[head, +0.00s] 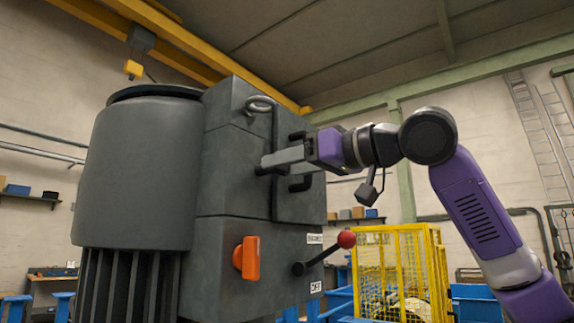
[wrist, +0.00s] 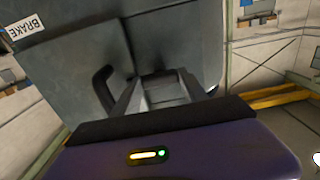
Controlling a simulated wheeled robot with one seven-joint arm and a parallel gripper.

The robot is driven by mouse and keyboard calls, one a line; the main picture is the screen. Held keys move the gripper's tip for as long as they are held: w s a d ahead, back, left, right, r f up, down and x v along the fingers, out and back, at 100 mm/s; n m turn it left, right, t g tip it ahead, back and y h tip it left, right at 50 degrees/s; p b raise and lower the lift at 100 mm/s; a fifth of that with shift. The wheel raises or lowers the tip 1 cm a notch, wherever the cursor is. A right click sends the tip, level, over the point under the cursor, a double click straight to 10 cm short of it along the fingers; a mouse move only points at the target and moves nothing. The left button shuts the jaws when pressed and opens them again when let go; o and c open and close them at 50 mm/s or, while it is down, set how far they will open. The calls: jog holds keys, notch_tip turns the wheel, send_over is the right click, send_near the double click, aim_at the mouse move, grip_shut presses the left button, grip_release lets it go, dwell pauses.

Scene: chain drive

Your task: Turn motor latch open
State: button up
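A large dark grey motor housing (head: 238,225) with a ribbed drum stands at the left in the head view. An orange handle (head: 250,258) sits upright on its lower face. No latch is labelled, so I cannot tell for sure which part is the motor latch. My gripper (head: 266,161) reaches left against the upper part of the housing, between two black handles (head: 300,184). In the wrist view my gripper (wrist: 164,78) has its grey fingers apart, close to the grey housing face. Its fingertip contact is hidden.
A black lever with a red ball (head: 346,239) sticks out right below my gripper, beside an OFF label. A BRAKE label (wrist: 22,32) shows in the wrist view. A yellow cage (head: 395,265) and blue bins stand behind.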

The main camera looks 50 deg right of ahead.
jog(key=shift+c, duration=1.3)
jog(key=shift+n, duration=0.3)
jog(key=shift+f+n+p, duration=0.1)
jog(key=shift+n+p, duration=1.3)
jog(key=shift+n, duration=7.2)
jog(key=o, duration=1.4)
jog(key=shift+c, duration=0.2)
